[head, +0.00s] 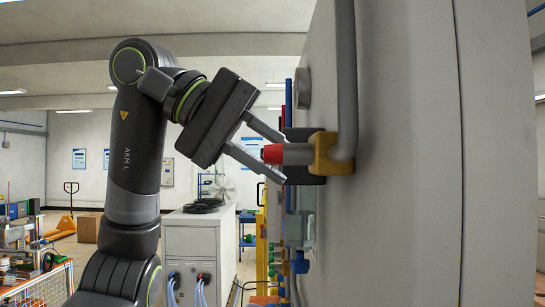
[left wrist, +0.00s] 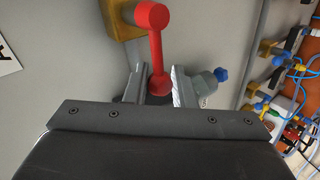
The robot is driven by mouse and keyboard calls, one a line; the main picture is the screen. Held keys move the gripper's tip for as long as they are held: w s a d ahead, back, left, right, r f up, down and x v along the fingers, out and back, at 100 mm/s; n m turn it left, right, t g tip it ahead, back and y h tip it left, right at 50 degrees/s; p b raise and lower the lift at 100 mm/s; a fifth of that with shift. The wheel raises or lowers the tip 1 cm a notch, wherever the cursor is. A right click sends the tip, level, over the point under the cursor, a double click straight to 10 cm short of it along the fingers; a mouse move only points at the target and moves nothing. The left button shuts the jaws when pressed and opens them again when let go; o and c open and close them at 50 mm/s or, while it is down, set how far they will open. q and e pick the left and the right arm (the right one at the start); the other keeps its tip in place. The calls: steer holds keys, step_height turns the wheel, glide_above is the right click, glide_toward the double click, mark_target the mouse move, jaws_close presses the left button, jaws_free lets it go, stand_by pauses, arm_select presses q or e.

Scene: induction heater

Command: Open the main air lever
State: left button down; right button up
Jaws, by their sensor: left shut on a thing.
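The main air lever is red; in the left wrist view (left wrist: 156,50) its arm runs from a hub at the top down to a rounded end between my fingers. In the head view only its red end (head: 272,154) shows, in front of a grey pipe section. The lever's brass-coloured valve body (head: 335,153) sits on the wall pipe, and it also shows in the left wrist view (left wrist: 118,18). My left gripper (head: 277,157) is shut on the lever's end, one finger on each side; it also shows in the left wrist view (left wrist: 157,88). My right gripper is not in view.
A large grey machine wall (head: 410,150) fills the right side, with a vertical grey pipe (head: 346,70) along it. In the left wrist view a blue knob (left wrist: 221,74) is right of my fingers. A white cabinet (head: 195,240) stands behind my arm.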

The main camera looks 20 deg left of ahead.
arm_select(q)
steer(key=c, duration=1.3)
jaws_free()
steer(key=shift+s+a+r, duration=0.1)
steer(key=shift+a+r, duration=0.15)
steer(key=shift+a, duration=0.05)
steer(key=s+a, duration=0.1)
steer(key=a, duration=0.3)
steer(key=s+a, duration=0.2)
steer(key=a, duration=0.2)
steer(key=s+a+r, duration=0.1)
steer(key=a, duration=0.4)
steer(key=shift+s+r, duration=0.1)
steer(key=shift+s, duration=0.2)
